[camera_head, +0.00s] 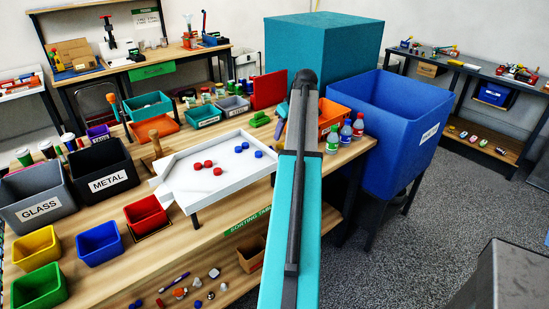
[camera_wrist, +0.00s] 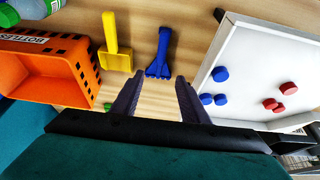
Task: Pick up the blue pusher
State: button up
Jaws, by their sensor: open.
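The blue pusher (camera_wrist: 161,50) lies on the wooden table in the wrist view, with its narrow handle toward the top and its wider, flared end toward my gripper. My gripper (camera_wrist: 158,79) is open and empty; its two dark fingers point toward the flared end, one on either side of its line. Whether they are level with it in height I cannot tell. A yellow pusher (camera_wrist: 117,56) lies just left of the blue one.
A white tray (camera_wrist: 224,48) with red and blue pucks is right of the pusher. An orange bin (camera_wrist: 42,68) labelled BOTTLES is on the left. In the head view, small bottles (camera_head: 346,131) and a big blue bin (camera_head: 398,135) stand right of my arm.

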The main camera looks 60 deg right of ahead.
jog(key=shift+p+x, duration=0.85)
jog(key=shift+x, duration=3.2)
jog(key=shift+p+x, duration=0.8)
jog(key=shift+x, duration=0.3)
jog(key=shift+p+x, duration=0.4)
jog(key=shift+x, duration=1.1)
grip_shut()
